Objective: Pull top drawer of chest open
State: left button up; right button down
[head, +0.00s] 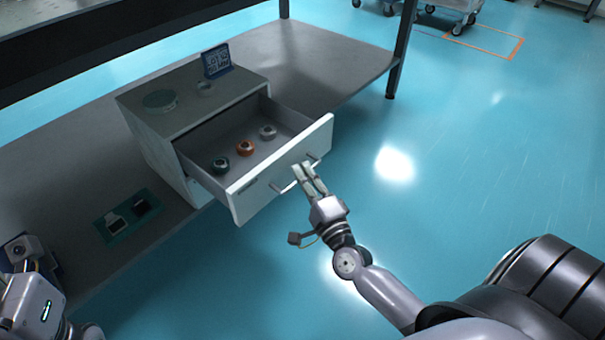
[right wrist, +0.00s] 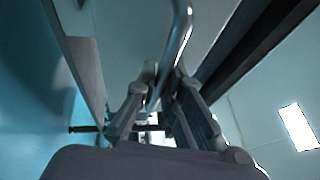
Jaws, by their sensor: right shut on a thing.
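The small grey chest (head: 150,125) stands on the table at the left. Its top drawer (head: 262,182) is pulled well out toward the right, over the table's edge. Inside lie a dark green ring-shaped item (head: 221,165), an orange one (head: 245,147) and a grey one (head: 268,131). My right gripper (head: 305,176) is at the drawer's front panel, shut on the bar handle (head: 283,187). The right wrist view shows the metal handle (right wrist: 180,35) running between the fingers (right wrist: 155,95). Part of my left arm shows at lower left; its fingers are not seen.
A blue-and-white sign (head: 216,61) and round discs (head: 159,100) sit on the chest. A green tray (head: 127,217) with dark items lies on the table (head: 335,55) before the chest. A black table leg (head: 400,50) stands behind. The turquoise floor at right is open.

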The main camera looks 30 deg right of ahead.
jog(key=c, duration=1.7)
grip_release()
jog(key=s, duration=0.4)
jog(key=s+f, duration=0.1)
jog(key=s, duration=0.3)
jog(key=s+f, duration=0.1)
jog(key=s, duration=0.2)
jog(key=shift+s+a+f, duration=0.1)
jog(key=shift+s+a, duration=0.25)
jog(key=shift+s, duration=0.05)
